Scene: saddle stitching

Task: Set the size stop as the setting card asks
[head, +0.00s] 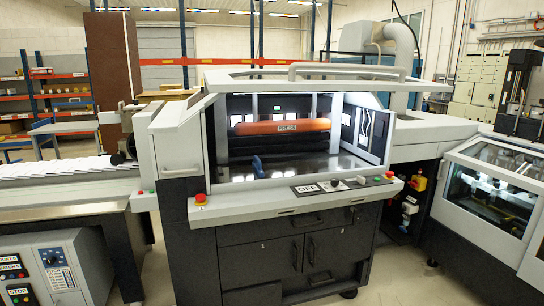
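A press machine (290,215) with a raised, clear-topped hood stands in the middle of the head view. Inside it, an orange bar (255,128) with a label that seems to read PRESS spans the opening. A small blue piece (258,167) stands on the shiny bed (310,168) below the bar, left of its middle; it may be the size stop, but I cannot tell for sure. No setting card can be made out. Neither of my grippers shows in this view.
The front ledge has an OFF plate (308,189), small knobs and a red button (200,198). A sheet-covered conveyor (60,169) joins at left, with a control box (55,275) in front. A glass-covered unit (490,190) stands at right. Some floor shows between the machines.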

